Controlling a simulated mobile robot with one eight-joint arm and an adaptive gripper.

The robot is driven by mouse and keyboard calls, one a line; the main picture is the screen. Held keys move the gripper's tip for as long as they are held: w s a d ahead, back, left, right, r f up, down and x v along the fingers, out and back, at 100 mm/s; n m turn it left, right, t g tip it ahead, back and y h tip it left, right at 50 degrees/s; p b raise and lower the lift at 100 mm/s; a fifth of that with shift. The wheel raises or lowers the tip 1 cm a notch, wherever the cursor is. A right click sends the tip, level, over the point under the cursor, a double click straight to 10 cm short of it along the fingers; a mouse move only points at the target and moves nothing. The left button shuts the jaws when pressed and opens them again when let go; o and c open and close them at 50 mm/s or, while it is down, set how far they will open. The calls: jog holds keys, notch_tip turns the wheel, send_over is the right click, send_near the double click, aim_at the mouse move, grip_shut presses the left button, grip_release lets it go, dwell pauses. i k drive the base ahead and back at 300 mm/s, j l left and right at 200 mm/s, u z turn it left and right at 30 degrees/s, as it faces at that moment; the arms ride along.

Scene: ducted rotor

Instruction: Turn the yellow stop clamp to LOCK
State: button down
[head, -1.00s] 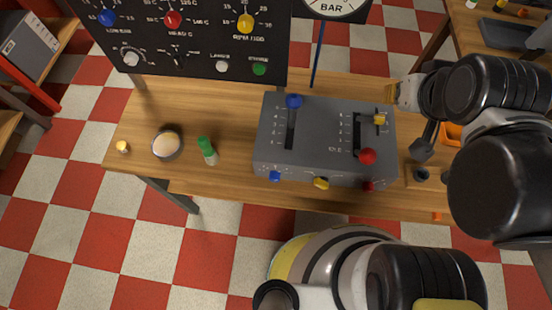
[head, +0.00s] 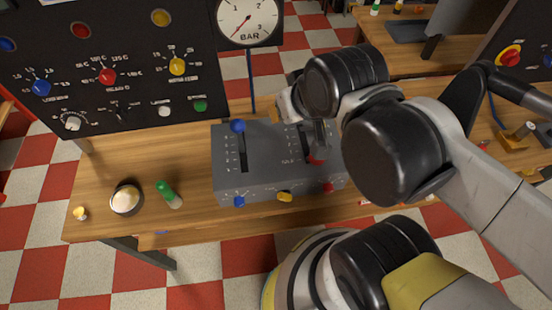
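The grey lever console (head: 225,180) stands on the wooden bench. It has a blue-knobbed lever (head: 238,126) in its left slot. A red-knobbed lever (head: 316,160) is at the right slot, partly covered by my gripper. The yellow stop clamp cannot be made out; the place by the right slot is behind my gripper and wrist. My gripper (head: 318,133) is over the right part of the console, its dark fingers close above the red knob. Whether it touches anything, or how far its fingers are apart, cannot be told.
On the console's front are blue (head: 239,201), yellow (head: 285,196) and red (head: 328,188) knobs. A black panel (head: 110,70) and a pressure gauge (head: 248,18) stand behind. A green-capped bottle (head: 168,194) and a round dish (head: 126,199) are at left on the bench.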

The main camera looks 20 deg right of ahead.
aim_at(285, 196)
jog(key=k+j+z, duration=0.1)
jog(key=k+j, duration=0.2)
jog(key=k, duration=0.2)
jog(key=k+j+z, duration=0.15)
jog(key=k, duration=0.35)
jog(key=k+j+z, duration=0.1)
jog(key=k+j, duration=0.15)
jog(key=k, duration=0.3)
jog(key=k+j+z, duration=0.15)
jog(key=k, duration=0.4)
